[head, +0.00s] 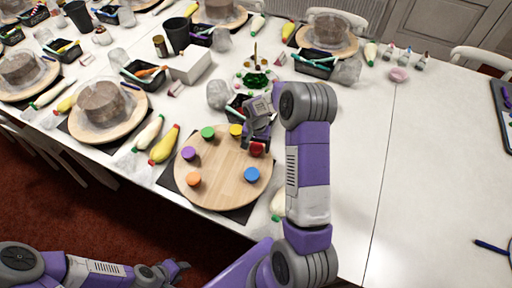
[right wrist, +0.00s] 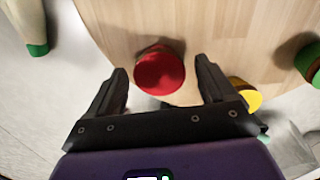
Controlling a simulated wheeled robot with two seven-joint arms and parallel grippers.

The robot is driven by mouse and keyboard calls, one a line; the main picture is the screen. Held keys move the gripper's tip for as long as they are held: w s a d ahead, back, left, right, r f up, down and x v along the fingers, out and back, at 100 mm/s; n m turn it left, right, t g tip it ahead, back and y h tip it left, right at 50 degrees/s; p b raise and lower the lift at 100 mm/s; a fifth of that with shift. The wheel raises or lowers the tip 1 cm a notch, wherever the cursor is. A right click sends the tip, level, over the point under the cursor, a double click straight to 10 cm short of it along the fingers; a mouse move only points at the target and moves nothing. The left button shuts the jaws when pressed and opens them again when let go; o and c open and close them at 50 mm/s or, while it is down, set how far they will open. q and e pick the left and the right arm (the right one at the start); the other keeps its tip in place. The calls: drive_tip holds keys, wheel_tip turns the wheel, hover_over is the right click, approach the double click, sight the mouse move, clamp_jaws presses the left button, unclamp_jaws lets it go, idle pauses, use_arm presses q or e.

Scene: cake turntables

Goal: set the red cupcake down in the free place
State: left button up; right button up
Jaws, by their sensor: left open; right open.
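The red cupcake (head: 257,148) stands on the round wooden turntable (head: 226,172), near its right edge in the head view. In the right wrist view the red cupcake (right wrist: 160,71) sits between and just beyond the fingertips of my right gripper (right wrist: 162,80), with gaps on both sides. My right gripper (head: 258,138) is open and empty over the turntable's edge. Yellow (head: 236,130), green (head: 208,133), purple (head: 188,153), orange (head: 193,179) and blue (head: 251,174) cupcakes stand around the rim. My left gripper (head: 178,267) is open at the lower left, away from the table.
A yellow piping bag (head: 164,144) and a white one (head: 148,132) lie left of the turntable. The table's right part is mostly clear.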

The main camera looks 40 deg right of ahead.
sight(256, 147)
wheel_tip(256, 147, up, 10)
drive_tip(key=p, duration=0.1)
drive_tip(key=shift+r, duration=0.25)
idle(0.4)
